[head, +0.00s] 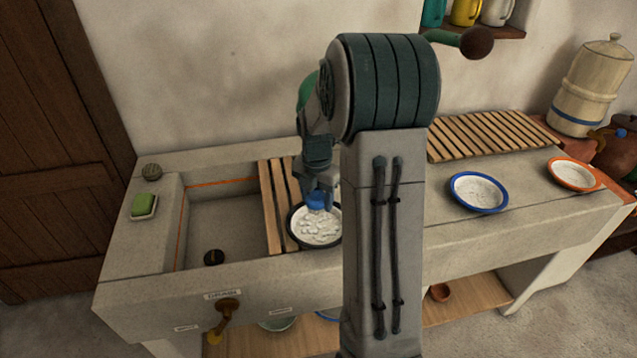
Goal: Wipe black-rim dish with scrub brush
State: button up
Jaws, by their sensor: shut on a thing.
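The black-rim dish (308,238) sits at the right end of the sink, by the wooden slats, with whitish patches over its inside. My gripper (319,189) points down over the back part of the dish. It is shut on a small blue thing (316,201), which appears to be the scrub brush. The brush is low over the dish's inside; I cannot tell whether it touches. My arm hides the right edge of the dish.
A blue-rim dish (478,192) and an orange-rim dish (574,175) stand on the counter to the right. A slatted rack (488,135) lies behind them. Green soap (143,205) and a round grey scrubber (151,172) are left of the sink basin (225,225).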

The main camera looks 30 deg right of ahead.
jog(key=shift+r+p, duration=0.65)
jog(key=shift+r, duration=0.55)
jog(key=shift+f, duration=0.1)
